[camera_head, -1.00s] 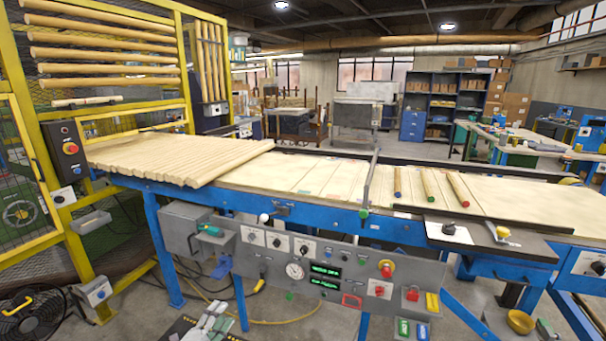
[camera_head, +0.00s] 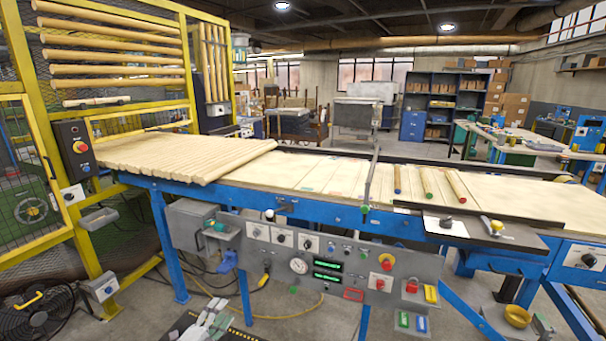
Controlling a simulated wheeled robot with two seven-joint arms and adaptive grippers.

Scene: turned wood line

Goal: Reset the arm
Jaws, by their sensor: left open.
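My left gripper (camera_head: 218,319) shows at the bottom edge, left of centre, as pale grey and white parts partly cut off by the frame. It is open, with nothing visible in it. It is low in front of the blue-framed bench (camera_head: 335,215), below the control panel (camera_head: 310,262), and apart from both. My right gripper is not in view.
Wooden rods (camera_head: 185,155) lie side by side on the bench's left. Three colour-tipped rods (camera_head: 426,183) lie farther right. A yellow frame (camera_head: 70,240) stands left, with a black fan (camera_head: 38,312) below.

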